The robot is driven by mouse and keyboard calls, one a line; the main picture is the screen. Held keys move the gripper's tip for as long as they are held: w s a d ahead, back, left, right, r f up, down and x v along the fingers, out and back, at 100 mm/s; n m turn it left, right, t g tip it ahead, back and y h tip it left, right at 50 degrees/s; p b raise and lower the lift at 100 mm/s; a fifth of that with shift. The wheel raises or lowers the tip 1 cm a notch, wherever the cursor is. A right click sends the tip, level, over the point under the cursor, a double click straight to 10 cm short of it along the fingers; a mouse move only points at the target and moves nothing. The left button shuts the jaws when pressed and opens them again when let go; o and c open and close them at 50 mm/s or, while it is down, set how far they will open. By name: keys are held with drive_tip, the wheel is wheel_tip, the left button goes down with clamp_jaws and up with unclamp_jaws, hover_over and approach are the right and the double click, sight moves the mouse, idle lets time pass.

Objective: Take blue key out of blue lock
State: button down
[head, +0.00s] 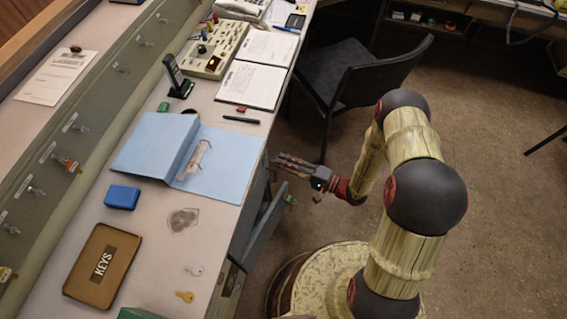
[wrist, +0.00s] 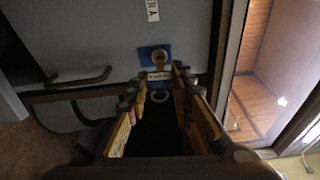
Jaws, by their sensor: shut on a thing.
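The blue lock (wrist: 154,57) is a blue plate with a brass-coloured middle on a grey front in the wrist view. The blue key (wrist: 158,76), with a pale label band on blue, is right below it, between my fingertips. My gripper (wrist: 160,79) is shut on the key, and a ring hangs below it. I cannot tell how deep the key sits in the lock. In the head view my gripper (head: 283,163) is at the desk's front side; the lock and held key cannot be made out there.
A grey door or drawer front (head: 265,222) stands open below my gripper. The desk holds a blue folder (head: 217,178), a blue box (head: 122,197), a brown KEYS tray (head: 127,275), a silver key (head: 194,270) and a yellow key (head: 184,296). A black chair (head: 345,75) stands behind.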

drive_tip(key=shift+w+d+v, duration=0.1)
drive_tip(key=shift+w+v, duration=0.05)
drive_tip(key=shift+v, duration=0.75)
drive_tip(key=shift+w+d+v, duration=0.1)
drive_tip(key=shift+w+v, duration=0.1)
drive_tip(key=shift+v, duration=0.7)
drive_tip(key=shift+w+d+v, duration=0.1)
drive_tip(key=shift+w+v, duration=0.05)
drive_tip(key=shift+v, duration=0.75)
drive_tip(key=shift+f, duration=0.1)
